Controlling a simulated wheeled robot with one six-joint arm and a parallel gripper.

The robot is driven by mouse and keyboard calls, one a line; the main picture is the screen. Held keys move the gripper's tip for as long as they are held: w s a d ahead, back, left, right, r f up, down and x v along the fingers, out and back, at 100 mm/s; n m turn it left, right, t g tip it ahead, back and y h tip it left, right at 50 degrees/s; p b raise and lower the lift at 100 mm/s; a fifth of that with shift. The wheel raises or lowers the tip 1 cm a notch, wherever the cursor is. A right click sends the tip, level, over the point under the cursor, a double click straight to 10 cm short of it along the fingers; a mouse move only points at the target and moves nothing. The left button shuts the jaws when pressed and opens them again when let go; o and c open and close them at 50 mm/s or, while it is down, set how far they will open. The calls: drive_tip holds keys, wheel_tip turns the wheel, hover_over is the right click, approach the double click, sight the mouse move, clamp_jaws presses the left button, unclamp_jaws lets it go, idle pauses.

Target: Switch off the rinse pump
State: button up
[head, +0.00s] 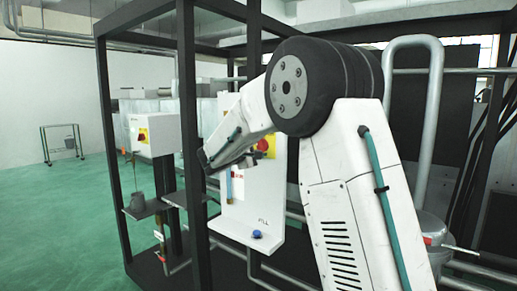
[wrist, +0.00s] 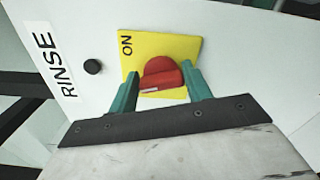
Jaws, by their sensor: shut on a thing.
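In the wrist view a red rotary knob (wrist: 163,73) sits on a yellow plate (wrist: 187,47) marked ON. The plate is on a white panel (wrist: 88,28) with a RINSE label (wrist: 54,62). My gripper (wrist: 160,82) has a teal finger on each side of the knob and is shut on it. A white mark shows on the knob's lower left face; I cannot tell its exact setting.
In the head view, a white panel (head: 237,213) carries a red knob (head: 263,146) and a blue knob (head: 257,235). A white box (head: 160,130) with a yellow plate stands left, beyond a dark frame post (head: 188,120). Dark shelves and pipes crowd below. Green floor (head: 60,220) is clear at left.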

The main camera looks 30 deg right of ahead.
drive_tip(key=shift+n, duration=1.1)
drive_tip(key=o, duration=1)
drive_tip(key=v, duration=0.8)
drive_tip(key=shift+r, duration=0.1)
